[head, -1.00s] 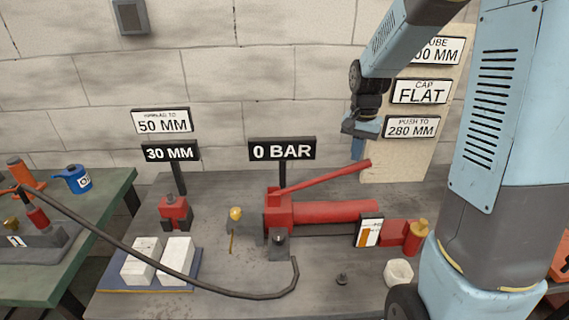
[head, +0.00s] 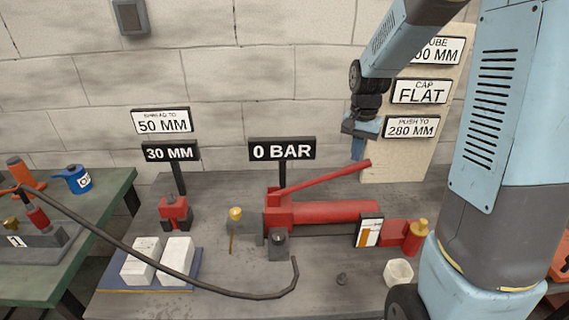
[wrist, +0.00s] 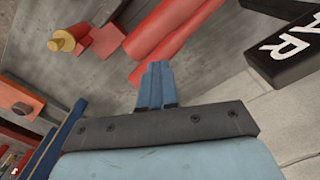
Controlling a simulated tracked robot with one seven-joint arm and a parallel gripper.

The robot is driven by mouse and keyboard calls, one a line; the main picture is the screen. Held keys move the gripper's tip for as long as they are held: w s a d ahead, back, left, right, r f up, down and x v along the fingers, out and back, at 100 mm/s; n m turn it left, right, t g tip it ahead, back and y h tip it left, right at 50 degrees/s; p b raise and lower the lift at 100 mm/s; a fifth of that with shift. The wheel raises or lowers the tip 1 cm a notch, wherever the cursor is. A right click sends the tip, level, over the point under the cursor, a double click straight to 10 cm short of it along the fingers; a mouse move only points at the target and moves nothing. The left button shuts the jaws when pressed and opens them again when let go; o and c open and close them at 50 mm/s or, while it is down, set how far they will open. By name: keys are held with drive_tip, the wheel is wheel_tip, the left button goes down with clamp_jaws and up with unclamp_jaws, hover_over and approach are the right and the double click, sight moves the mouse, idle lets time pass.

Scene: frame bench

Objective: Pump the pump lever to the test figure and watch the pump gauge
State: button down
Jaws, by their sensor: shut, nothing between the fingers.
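The red pump lever (head: 325,176) slopes up to the right from the red pump (head: 335,212) on the bench. The pump gauge (head: 282,150) is a black sign behind the pump and reads 0 BAR. My gripper (head: 357,157) is shut and empty, its fingers pointing down close to the lever's raised right end. I cannot tell whether they touch it. In the wrist view the shut fingers (wrist: 157,82) are in front of red bars of the pump and lever. Part of the gauge sign (wrist: 290,45) shows there at the right.
A black hose (head: 190,278) crosses the front of the bench. White blocks (head: 177,258) lie on a blue tray at the left. A red spreader (head: 174,213) stands under the 30 MM sign (head: 170,153). A board with signs (head: 412,127) stands behind my gripper.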

idle(0.9)
drive_tip(key=shift+f, duration=1.2)
idle(1.1)
drive_tip(key=shift+f, duration=0.1)
idle(0.7)
drive_tip(key=shift+f, duration=4)
drive_tip(key=shift+r, duration=4.1)
